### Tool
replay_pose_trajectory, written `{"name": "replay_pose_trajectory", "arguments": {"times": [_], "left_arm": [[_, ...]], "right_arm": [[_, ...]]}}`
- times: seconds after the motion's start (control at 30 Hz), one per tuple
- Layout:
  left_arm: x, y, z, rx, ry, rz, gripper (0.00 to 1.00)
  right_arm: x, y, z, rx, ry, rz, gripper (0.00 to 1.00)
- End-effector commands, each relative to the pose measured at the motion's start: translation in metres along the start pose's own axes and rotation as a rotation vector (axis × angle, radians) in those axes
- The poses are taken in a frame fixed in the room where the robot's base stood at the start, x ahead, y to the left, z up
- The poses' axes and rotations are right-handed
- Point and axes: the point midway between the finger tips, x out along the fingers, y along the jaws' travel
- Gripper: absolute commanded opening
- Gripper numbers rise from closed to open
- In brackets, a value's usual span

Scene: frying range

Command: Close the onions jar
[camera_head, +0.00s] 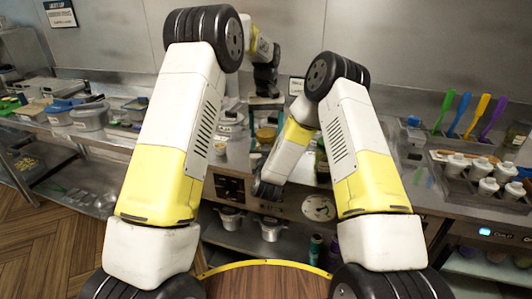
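Several small containers stand on the steel counter between my arms. One is a small jar with yellowish contents (266,134), and a small pale cup-like container (220,148) stands to its left. I cannot tell which one is the onions jar, and no lid is clear. My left gripper (266,88) points down at the back of the counter, above and behind these containers; its fingers are dark and too small to read. My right gripper (266,190) hangs low in front of the counter's front edge, with its fingers unclear. My arms hide part of the counter.
Two metal pots (271,229) sit on a lower shelf. Colored spatulas (459,113) and white lidded jars (488,187) stand at the right. Grey tubs (89,116) are on the left counter. A steel wall closes off the back.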

Motion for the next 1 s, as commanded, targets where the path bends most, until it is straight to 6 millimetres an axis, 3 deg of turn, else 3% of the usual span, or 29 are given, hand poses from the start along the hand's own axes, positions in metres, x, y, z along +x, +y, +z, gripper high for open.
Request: {"name": "replay_pose_trajectory", "arguments": {"times": [0.03,0.3,0.47,0.5,0.6,1.0], "left_arm": [[-0.0001,0.0001,0.0,0.0,0.0,0.0,0.61],[-0.0003,0.0001,-0.0001,0.001,0.0,0.0,0.13],[-0.0004,0.0002,-0.0001,0.001,0.0,0.0,0.12],[-0.0004,0.0002,-0.0001,0.001,0.0,0.0,0.69],[-0.0004,0.0002,-0.0001,0.001,0.0,0.0,0.86],[-0.0078,0.0006,-0.0009,0.002,0.003,0.001,0.86]], "right_arm": [[0.0001,0.0002,0.0,-0.001,0.0,0.0,0.0],[0.0001,0.0003,0.0,0.0,0.0,0.001,0.0],[0.0001,0.0003,0.0,-0.001,0.0,0.001,0.0],[0.0001,0.0003,0.0,-0.001,0.0,0.001,0.0],[0.0001,0.0003,0.0,-0.001,0.0,0.001,0.0],[0.0001,0.0003,0.0,-0.001,0.0,0.001,0.0]]}}
